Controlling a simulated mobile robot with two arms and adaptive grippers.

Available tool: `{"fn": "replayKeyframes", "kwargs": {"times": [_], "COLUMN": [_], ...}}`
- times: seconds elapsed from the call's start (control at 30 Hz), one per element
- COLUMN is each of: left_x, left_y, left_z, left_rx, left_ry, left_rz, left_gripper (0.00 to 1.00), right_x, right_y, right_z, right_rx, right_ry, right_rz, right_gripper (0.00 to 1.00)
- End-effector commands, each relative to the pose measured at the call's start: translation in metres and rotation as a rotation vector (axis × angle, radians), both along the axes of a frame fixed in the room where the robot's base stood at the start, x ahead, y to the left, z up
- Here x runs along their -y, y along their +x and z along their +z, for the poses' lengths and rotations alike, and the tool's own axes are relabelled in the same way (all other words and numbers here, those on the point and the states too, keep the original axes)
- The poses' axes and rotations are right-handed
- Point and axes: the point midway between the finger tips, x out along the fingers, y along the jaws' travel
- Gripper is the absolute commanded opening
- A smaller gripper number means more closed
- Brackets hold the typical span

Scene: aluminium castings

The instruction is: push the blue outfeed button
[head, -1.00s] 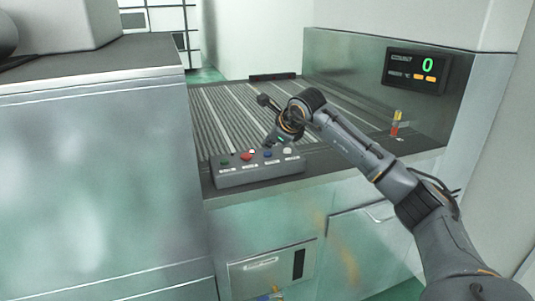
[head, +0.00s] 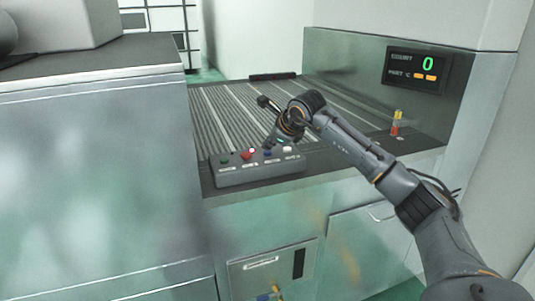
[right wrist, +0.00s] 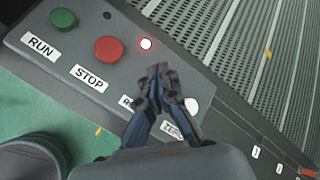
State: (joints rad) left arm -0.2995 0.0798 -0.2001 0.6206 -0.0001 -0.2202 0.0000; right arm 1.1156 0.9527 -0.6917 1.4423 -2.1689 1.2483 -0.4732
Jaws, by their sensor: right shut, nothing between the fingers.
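The grey button box (head: 258,172) sits at the front edge of the conveyor, with green, red, blue and white buttons in a row. The blue button (head: 268,153) shows just below my right gripper (head: 273,143) in the head view. In the right wrist view my right gripper (right wrist: 161,80) is shut and empty, its tips over the box between the red button (right wrist: 108,49) and the white button (right wrist: 191,104). There the fingers hide the blue button and part of its label. I cannot tell whether the tips touch it. My left gripper is out of view.
A small red light (right wrist: 146,44) glows on the box near the fingertips. The ribbed conveyor (head: 235,110) lies behind the box.

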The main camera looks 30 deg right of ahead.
Motion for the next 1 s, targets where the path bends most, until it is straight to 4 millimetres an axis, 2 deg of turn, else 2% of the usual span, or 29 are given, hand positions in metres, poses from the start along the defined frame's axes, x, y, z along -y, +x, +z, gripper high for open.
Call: {"fn": "replayKeyframes", "kwargs": {"times": [1.0], "left_x": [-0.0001], "left_y": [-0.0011], "left_z": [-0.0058], "left_rx": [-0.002], "left_ry": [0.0], "left_rz": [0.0], "left_gripper": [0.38], "right_x": [0.0001], "right_y": [-0.0002], "right_z": [-0.0086], "right_rx": [-0.001], "right_ry": [0.0], "right_rz": [-0.001], "right_gripper": [0.0]}}
